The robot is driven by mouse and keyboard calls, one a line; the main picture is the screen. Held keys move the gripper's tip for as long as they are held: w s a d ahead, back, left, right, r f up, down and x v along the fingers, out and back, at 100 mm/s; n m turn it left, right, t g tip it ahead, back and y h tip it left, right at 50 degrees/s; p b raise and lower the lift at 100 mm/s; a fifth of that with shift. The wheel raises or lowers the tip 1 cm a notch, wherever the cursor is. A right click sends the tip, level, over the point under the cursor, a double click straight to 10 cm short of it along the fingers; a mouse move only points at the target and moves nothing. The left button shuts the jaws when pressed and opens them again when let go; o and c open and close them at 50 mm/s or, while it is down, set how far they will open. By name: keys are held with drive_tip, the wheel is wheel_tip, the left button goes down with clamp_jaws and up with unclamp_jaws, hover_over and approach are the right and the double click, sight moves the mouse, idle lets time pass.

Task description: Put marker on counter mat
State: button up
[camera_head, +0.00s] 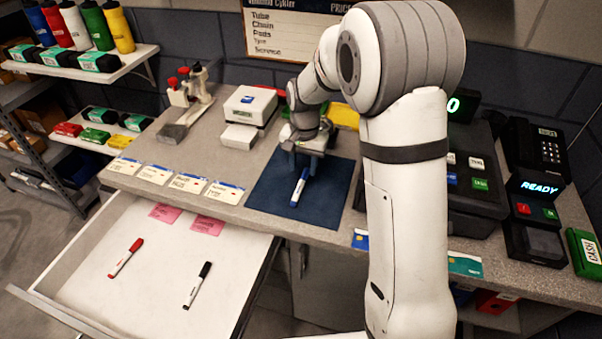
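A blue-and-white marker (299,188) lies on the dark blue counter mat (263,198), its blue end toward the front edge. My gripper (303,168) is low over the mat at the marker's far end. Its two fingers look spread apart, one to each side of the marker's far end, with no clear contact visible. A red marker (126,258) and a black marker (198,285) lie apart in the open white drawer (150,300).
Several price cards (157,172) line the counter's front left. A white box machine (248,105) stands behind the mat. A card terminal (535,230), a phone (537,150) and a green box (585,255) are at right. Pink notes (207,225) lie in the drawer.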

sight(304, 178)
wheel_tip(304, 178, up, 8)
drive_tip(key=s+d+r+n+t, duration=0.1)
drive_tip(key=s+d+r, duration=0.2)
drive_tip(key=s, duration=0.3)
drive_tip(key=s+d+r+n+t, duration=0.1)
drive_tip(key=s+d+r, duration=0.2)
drive_tip(key=s, duration=0.3)
drive_tip(key=s+d+f+n+t, duration=0.1)
drive_tip(key=s+d+f+n, duration=0.1)
drive_tip(key=s, duration=1.1)
drive_tip(key=shift+s+d+f+n+b, duration=0.2)
drive_tip(key=shift+s+d+n+b, duration=0.15)
drive_tip(key=shift+d, duration=0.2)
drive_tip(key=shift+s, duration=0.2)
